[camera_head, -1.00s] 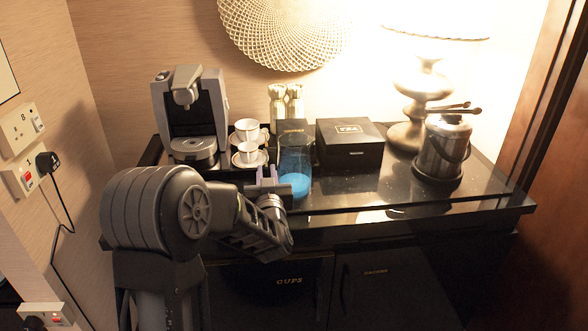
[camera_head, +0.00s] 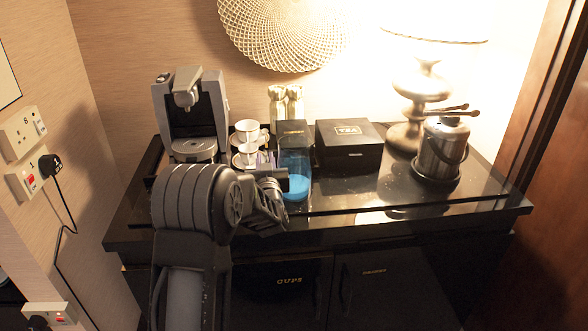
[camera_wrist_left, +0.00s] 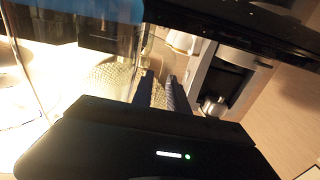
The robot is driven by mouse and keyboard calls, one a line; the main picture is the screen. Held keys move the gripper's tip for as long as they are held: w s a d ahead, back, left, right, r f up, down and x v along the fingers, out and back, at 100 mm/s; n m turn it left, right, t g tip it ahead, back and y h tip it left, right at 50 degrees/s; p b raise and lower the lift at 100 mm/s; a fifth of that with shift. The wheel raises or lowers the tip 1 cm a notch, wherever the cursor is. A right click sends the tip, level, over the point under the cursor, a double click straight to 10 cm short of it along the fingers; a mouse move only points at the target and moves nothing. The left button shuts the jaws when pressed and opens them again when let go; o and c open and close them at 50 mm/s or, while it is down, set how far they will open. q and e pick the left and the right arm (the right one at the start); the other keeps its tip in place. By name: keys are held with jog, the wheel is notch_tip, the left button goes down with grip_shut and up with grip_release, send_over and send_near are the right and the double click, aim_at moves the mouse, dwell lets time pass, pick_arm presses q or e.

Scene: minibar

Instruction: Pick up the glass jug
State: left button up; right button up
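The glass jug (camera_head: 296,180) stands on the black counter. It is clear, with blue in its lower part. In the left wrist view the jug (camera_wrist_left: 38,65) fills the upper left, close to my gripper, with the blue at the top edge. My left gripper (camera_head: 268,160) is just left of the jug in the head view, partly hidden by its own arm. In the left wrist view the two fingers of my left gripper (camera_wrist_left: 160,75) stand apart with nothing between them. The jug is beside the fingers, not between them. My right gripper is out of view.
White cups (camera_head: 246,150) on saucers and a coffee machine (camera_head: 192,115) stand left of the jug. A black box (camera_head: 348,146) is to its right, and metal shakers (camera_head: 285,104) are behind. A lamp (camera_head: 414,100) and ice bucket (camera_head: 440,150) stand at the right.

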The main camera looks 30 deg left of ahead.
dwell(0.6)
pick_arm(q)
grip_shut()
dwell(1.2)
